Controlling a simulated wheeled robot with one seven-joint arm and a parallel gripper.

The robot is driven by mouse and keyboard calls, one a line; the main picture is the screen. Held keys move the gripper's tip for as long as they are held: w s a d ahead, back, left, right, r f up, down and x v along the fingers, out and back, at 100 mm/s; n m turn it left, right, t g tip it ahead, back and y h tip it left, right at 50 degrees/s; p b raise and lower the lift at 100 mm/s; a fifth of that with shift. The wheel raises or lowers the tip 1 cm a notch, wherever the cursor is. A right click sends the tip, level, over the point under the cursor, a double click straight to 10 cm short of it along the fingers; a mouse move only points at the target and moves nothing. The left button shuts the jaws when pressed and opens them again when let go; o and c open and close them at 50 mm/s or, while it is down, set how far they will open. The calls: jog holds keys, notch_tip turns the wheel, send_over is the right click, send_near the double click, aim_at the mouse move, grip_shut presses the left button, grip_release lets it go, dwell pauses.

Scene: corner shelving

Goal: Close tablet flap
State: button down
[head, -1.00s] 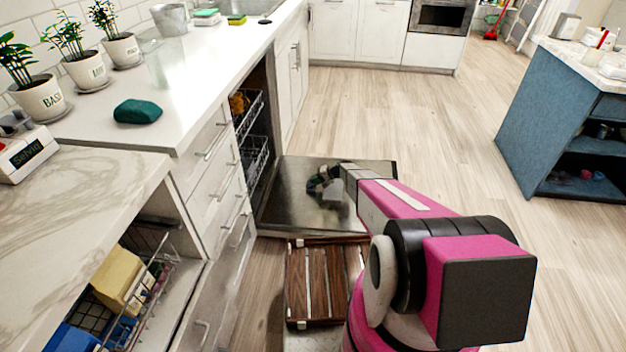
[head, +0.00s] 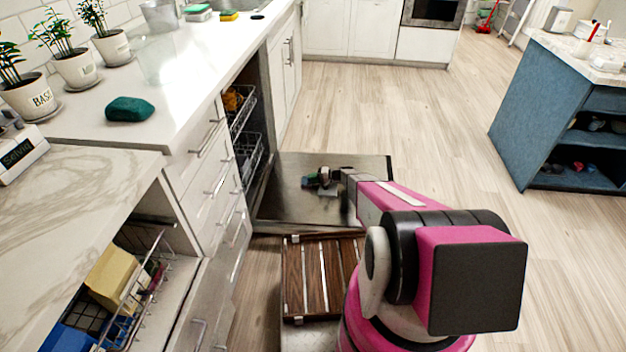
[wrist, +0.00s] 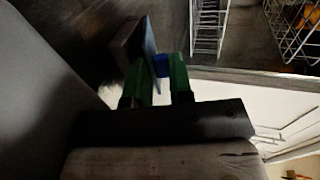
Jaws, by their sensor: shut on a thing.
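The dishwasher door (head: 285,205) lies open and flat, low over the floor, in the head view. My gripper (head: 317,179) is just above its inner face. In the wrist view my gripper (wrist: 158,72) has two green fingers, shut on a small blue piece (wrist: 162,65). A thin upright panel (wrist: 138,45), grey with a pale blue face, stands against the left finger. It looks like the tablet flap, but the dark picture does not show its hinge. I cannot tell whether the blue piece is part of it. The tablet compartment is hidden.
Dishwasher racks (head: 243,115) sit inside the cabinet, left of the door. A slatted wooden piece (head: 318,280) lies in front of the door. A counter with potted plants (head: 70,65) runs along the left. Open floor (head: 430,120) lies to the right, before a blue island (head: 540,120).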

jog(key=c, duration=1.1)
grip_release()
jog(key=shift+f, duration=0.1)
jog(key=shift+a, duration=0.1)
